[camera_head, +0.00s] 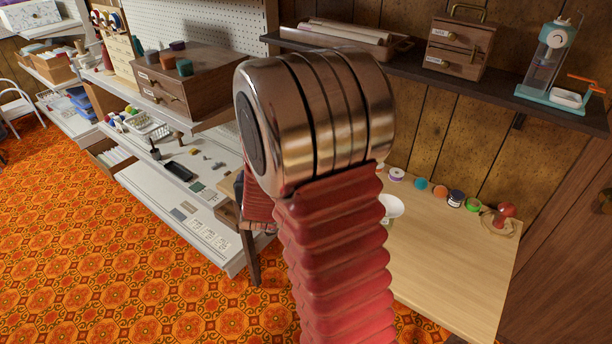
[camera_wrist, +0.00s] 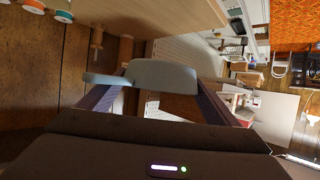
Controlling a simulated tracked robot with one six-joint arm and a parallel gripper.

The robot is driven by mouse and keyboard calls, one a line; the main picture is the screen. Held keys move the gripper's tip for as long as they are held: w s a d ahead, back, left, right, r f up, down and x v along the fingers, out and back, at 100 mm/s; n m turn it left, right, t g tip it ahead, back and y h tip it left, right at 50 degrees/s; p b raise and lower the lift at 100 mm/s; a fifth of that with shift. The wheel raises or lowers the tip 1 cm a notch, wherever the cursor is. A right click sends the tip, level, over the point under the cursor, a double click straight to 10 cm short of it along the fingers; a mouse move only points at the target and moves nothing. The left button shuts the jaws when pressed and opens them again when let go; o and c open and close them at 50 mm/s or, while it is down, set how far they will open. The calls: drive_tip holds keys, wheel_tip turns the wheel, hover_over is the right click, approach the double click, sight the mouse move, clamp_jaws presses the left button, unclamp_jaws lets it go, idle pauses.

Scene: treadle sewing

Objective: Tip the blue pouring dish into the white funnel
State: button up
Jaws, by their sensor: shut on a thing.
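In the wrist view my gripper (camera_wrist: 157,88) is shut on the pale blue pouring dish (camera_wrist: 165,74), with one finger at each side of it. A narrow spout-like part of the dish points left. I cannot tell its tilt or contents. In the head view a white, round-rimmed piece that looks like the funnel (camera_head: 393,206) shows above the wooden table, partly hidden behind my red arm. The gripper and dish are hidden there behind the arm. I cannot tell how far the dish is from the funnel.
A dark shelf (camera_head: 490,88) hangs above. The table's front right is bare.

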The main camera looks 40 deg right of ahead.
drive_tip(key=w+a+r+n+t+y, duration=0.1)
drive_tip(key=w+a+n+y, duration=0.1)
drive_tip(key=a, duration=0.9)
drive_tip(key=w+a+r+n+t+y, duration=0.1)
drive_tip(key=a+n+y, duration=0.3)
drive_tip(key=a, duration=0.7)
drive_tip(key=shift+w+a+n+y, duration=0.3)
drive_tip(key=shift+w+n+y, duration=0.1)
drive_tip(key=shift+w+y, duration=0.3)
drive_tip(key=shift+d, duration=0.1)
